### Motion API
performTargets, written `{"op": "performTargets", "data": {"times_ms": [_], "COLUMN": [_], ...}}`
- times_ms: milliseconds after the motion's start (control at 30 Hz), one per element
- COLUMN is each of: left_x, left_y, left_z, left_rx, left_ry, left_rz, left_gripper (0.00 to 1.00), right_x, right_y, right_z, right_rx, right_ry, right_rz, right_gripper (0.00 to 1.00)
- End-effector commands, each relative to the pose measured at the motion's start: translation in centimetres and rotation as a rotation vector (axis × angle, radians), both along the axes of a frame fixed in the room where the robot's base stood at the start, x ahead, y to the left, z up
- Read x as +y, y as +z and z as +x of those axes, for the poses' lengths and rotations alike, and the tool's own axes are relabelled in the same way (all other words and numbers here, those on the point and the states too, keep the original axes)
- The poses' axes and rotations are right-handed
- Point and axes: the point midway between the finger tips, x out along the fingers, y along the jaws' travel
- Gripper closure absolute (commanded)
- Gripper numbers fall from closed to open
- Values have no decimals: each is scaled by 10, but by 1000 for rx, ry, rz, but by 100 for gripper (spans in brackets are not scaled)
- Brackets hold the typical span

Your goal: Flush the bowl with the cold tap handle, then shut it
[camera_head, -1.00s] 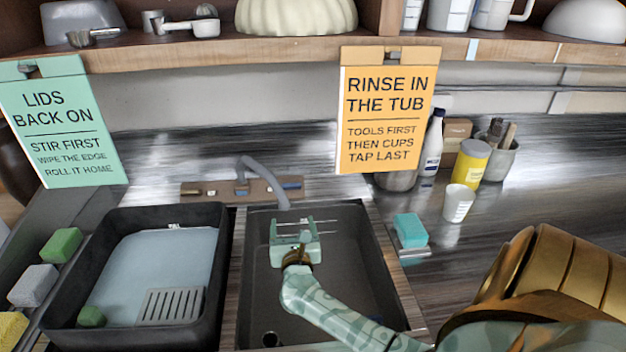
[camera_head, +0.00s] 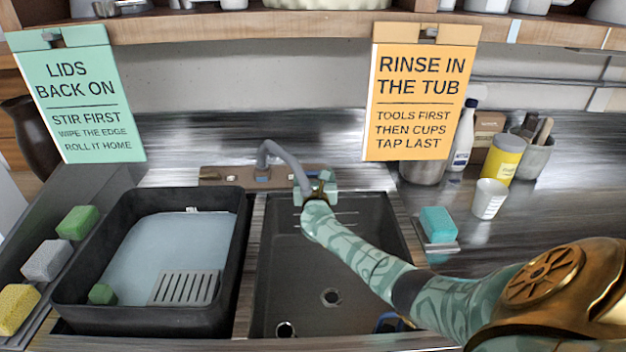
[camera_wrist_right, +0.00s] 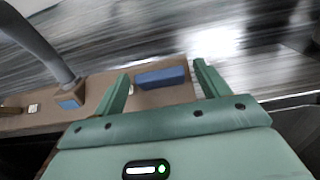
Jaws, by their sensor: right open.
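The tap has a grey curved spout (camera_head: 285,160) on a brown base plate (camera_head: 225,178) behind the dark sink bowl (camera_head: 345,255). In the right wrist view, the blue cold tap handle (camera_wrist_right: 162,77) shows between the two fingertips of my right gripper (camera_wrist_right: 163,70). The gripper is open, with a gap to each side of the handle; I cannot tell how deep the handle sits between the fingers. In the head view, my right gripper (camera_head: 318,183) is at the back of the bowl, hiding the handle. I see no water stream. My left gripper is out of view.
A black tub (camera_head: 70,265) with pale liquid, a grey grate and a green sponge stands left of the bowl. A teal sponge (camera_head: 438,222), a white cup (camera_head: 489,199) and a yellow can (camera_head: 503,160) stand to the right. The orange sign (camera_head: 420,95) hangs behind.

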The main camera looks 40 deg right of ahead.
Motion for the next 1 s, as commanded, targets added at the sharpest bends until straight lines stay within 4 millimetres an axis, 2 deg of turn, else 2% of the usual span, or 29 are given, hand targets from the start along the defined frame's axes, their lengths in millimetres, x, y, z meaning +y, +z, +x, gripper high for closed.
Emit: {"op": "performTargets", "data": {"times_ms": [233,267,400,767,1000], "left_x": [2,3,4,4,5], "left_y": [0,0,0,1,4], "left_z": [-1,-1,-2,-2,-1], "left_rx": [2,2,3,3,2], "left_ry": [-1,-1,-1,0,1], "left_rz": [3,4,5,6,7], "left_gripper": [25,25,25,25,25], "right_x": [0,0,0,-1,-3], "right_y": [1,1,0,0,1], "right_z": [1,1,1,0,-1], "right_rx": [0,1,1,14,65], "right_ry": [1,1,1,29,135], "right_rz": [0,-1,-1,-18,-78], "right_gripper": [25,31,70,70,70]}}
